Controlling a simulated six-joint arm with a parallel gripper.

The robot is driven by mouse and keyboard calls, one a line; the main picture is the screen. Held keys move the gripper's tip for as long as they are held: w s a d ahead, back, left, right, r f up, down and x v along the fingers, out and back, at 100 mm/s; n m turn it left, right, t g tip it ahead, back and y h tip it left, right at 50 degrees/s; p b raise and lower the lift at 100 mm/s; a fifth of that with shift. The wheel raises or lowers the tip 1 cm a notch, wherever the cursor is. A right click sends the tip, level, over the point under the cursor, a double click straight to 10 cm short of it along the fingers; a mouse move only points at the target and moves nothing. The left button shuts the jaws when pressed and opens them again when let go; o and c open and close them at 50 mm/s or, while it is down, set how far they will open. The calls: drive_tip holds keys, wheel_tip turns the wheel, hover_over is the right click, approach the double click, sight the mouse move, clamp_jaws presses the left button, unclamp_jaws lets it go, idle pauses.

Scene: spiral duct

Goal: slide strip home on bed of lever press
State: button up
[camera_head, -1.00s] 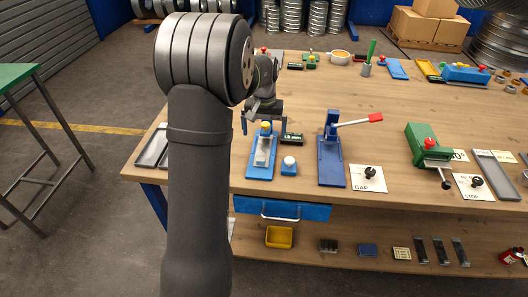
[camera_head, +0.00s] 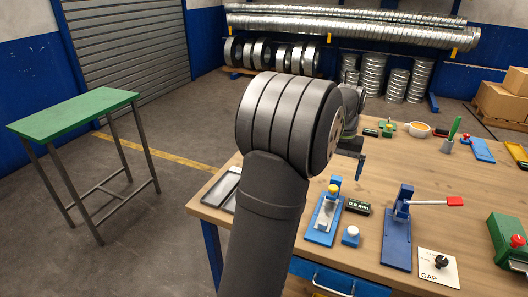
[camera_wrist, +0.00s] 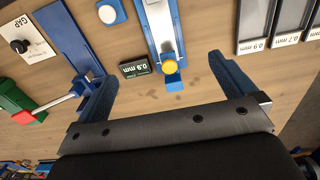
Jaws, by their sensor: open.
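A pale metal strip (camera_head: 325,214) lies on a blue fixture (camera_head: 315,237) with a yellow knob (camera_head: 334,188). In the wrist view the strip (camera_wrist: 163,28) runs up from the yellow knob (camera_wrist: 170,67). The blue lever press (camera_head: 397,240), with its red-tipped lever (camera_head: 454,201), stands right of the fixture; its base (camera_wrist: 70,40) shows at the left of the wrist view. No strip shows on its bed. My gripper (camera_wrist: 163,75) is open and empty, its two blue fingers apart, with the yellow knob between them in the wrist picture. In the head view my arm partly hides it.
A 0.9 mm label block (camera_wrist: 137,69) and a small blue block with a white button (camera_wrist: 111,12) sit near the fixture. Grey trays (camera_wrist: 252,25) lie to one side. A GAP card (camera_head: 437,267) and green clamp (camera_head: 509,240) stand right of the press.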

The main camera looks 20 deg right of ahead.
drive_tip(key=c, duration=1)
drive_tip(key=t+h, duration=0.3)
hover_over(323, 224)
drive_tip(key=s+a, duration=0.4)
drive_tip(key=x, duration=1.7)
drive_tip(key=shift+s+a+f, duration=0.2)
drive_tip(key=shift+a+f, duration=0.1)
drive_tip(key=shift+f, duration=0.2)
drive_tip(key=c, duration=1.1)
drive_tip(key=o, duration=0.3)
drive_tip(key=shift+c, duration=1.3)
drive_tip(key=shift+s+a+r, duration=0.15)
drive_tip(key=shift+s+a, duration=1.75)
drive_tip(key=shift+s, duration=0.05)
